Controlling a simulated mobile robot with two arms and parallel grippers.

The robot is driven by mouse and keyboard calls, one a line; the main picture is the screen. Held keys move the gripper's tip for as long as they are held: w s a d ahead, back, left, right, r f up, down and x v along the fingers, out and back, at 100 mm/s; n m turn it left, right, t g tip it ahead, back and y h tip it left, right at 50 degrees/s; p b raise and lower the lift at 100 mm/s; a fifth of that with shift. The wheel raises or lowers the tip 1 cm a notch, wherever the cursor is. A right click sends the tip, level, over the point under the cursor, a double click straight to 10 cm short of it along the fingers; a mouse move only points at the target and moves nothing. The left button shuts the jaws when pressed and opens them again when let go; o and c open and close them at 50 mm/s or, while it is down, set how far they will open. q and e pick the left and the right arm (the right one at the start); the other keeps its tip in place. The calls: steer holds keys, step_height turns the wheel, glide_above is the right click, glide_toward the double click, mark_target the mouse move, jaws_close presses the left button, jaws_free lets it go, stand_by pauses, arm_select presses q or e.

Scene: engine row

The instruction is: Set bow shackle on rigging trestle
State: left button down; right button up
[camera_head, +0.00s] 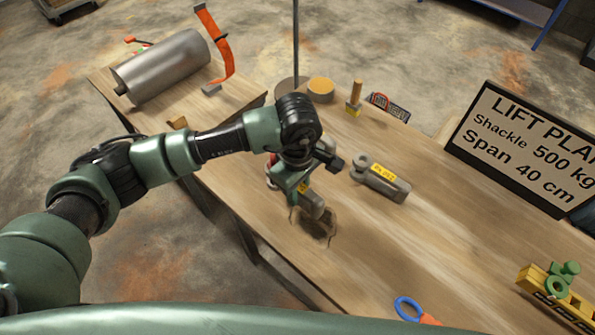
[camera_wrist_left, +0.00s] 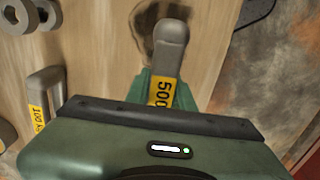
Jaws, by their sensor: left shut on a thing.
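My left gripper (camera_head: 303,190) is shut on a grey bow shackle (camera_head: 312,205) with a yellow label. The left wrist view shows this shackle (camera_wrist_left: 171,45) from above, its label reading 500, with its rounded end pointing away from the gripper. A dark shadow lies on the wood beside it; I cannot tell whether it touches the surface. A second grey shackle (camera_head: 380,184) with a yellow label lies to the right; in the left wrist view (camera_wrist_left: 45,98) its label seems to read 100. Neither wooden top is marked as the rigging trestle. My right gripper is not in view.
The main wooden top (camera_head: 400,240) holds a lift plan sign (camera_head: 525,150), a wooden-handled tool (camera_head: 355,98), a blue ring (camera_head: 407,308) and a yellow beam with green fittings (camera_head: 555,292). A smaller wooden top (camera_head: 225,103) at left carries a metal cylinder (camera_head: 162,67) and an orange strap (camera_head: 216,42).

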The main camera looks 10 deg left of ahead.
mark_target(297, 210)
arm_select(q)
steer(key=shift+f+p, duration=0.3)
steer(key=shift+f, duration=0.75)
steer(key=shift+f+p, duration=0.35)
steer(key=shift+f, duration=1.2)
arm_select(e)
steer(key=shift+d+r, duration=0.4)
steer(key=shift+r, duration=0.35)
arm_select(q)
steer(key=shift+f, duration=0.1)
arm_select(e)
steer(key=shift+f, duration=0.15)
arm_select(q)
steer(key=c, duration=1.6)
jaws_free()
steer(key=shift+f, duration=0.15)
steer(key=o, duration=0.4)
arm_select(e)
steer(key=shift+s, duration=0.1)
